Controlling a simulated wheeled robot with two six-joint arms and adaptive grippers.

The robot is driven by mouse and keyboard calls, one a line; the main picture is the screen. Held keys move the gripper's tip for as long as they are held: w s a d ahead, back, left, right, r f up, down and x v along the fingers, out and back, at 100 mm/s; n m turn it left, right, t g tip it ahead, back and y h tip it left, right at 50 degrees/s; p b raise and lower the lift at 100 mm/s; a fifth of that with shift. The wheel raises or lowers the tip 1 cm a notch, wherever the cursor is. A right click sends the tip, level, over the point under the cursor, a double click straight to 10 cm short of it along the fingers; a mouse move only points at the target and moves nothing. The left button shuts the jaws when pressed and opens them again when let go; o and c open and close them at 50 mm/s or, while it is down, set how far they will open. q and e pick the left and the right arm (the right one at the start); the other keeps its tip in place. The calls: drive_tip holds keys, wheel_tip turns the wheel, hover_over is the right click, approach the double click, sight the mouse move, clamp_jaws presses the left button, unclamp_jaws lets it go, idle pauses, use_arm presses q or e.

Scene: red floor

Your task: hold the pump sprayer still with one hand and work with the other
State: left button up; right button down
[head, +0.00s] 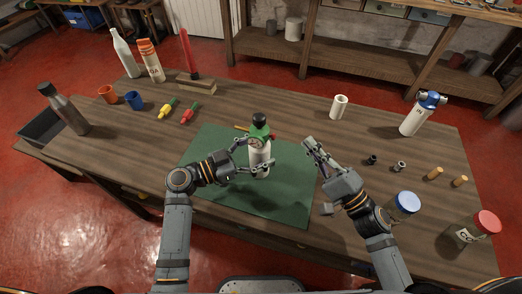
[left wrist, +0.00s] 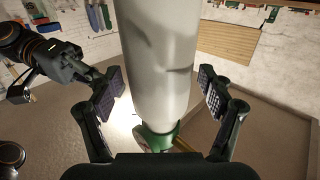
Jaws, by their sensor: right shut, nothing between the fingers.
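The pump sprayer, a white bottle with a green collar and dark top (head: 261,155), stands upright on the green mat (head: 290,205) in the head view. Its white body (left wrist: 160,55) fills the middle of the left wrist view, with green below it. My left gripper (head: 254,158) is open, its fingers on either side of the bottle; the left wrist view shows gaps between the body and both finger pads (left wrist: 162,92). My right gripper (head: 312,146) is shut and empty, to the right of the sprayer and apart from it.
A white bottle with a blue top (head: 414,118) stands at the right. A white cup (head: 339,107), small dark pieces (head: 372,159), a blue-lidded jar (head: 403,207) and a red-lidded jar (head: 478,229) are on the right side. Orange (head: 108,94) and blue cups (head: 134,101) stand left.

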use_arm(q)
drive_tip(key=shift+a, duration=0.1)
drive_tip(key=v, duration=1.2)
